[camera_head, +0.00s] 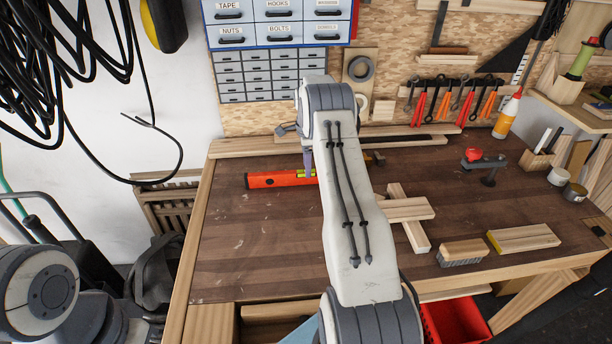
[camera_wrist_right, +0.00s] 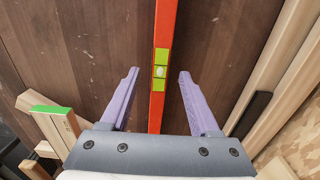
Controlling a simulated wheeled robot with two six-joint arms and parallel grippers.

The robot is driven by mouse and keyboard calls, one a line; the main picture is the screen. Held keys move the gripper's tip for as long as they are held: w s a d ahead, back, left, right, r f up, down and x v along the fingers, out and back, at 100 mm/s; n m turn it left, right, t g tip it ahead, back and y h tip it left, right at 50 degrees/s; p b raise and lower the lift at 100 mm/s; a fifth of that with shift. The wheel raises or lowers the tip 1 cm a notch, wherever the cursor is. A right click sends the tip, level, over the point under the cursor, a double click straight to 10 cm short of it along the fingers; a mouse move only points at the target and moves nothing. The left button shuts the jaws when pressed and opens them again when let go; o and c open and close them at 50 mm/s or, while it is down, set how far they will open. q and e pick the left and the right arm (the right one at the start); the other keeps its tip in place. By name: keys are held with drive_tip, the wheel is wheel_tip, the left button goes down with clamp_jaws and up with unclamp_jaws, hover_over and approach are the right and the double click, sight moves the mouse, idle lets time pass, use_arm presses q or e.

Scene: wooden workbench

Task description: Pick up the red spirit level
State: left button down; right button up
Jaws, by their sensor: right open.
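The red spirit level (camera_head: 275,180) lies on the workbench toward its back left. Its right part is hidden behind my right arm in the head view. In the right wrist view the level (camera_wrist_right: 156,110) runs lengthwise between the two purple fingers of my right gripper (camera_wrist_right: 157,75), with its yellow-green vial window near the fingertips. The fingers are open, one on each side, with gaps to the level. In the head view only a bit of the right gripper (camera_head: 308,160) shows beside the arm, above the level. My left gripper is not in view.
Wood strips (camera_head: 400,132) lie along the bench's back edge. Crossed wood pieces (camera_head: 408,210), a brush (camera_head: 463,252), a wood block (camera_head: 524,238) and a red-topped clamp (camera_head: 485,160) lie to the right. The bench's front left (camera_head: 240,260) is clear.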

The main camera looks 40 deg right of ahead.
drive_tip(key=shift+w+a+f+p, duration=0.15)
drive_tip(key=shift+f+p, duration=0.25)
drive_tip(key=shift+f, duration=1.35)
drive_tip(key=c, duration=1)
drive_tip(key=shift+r, duration=0.1)
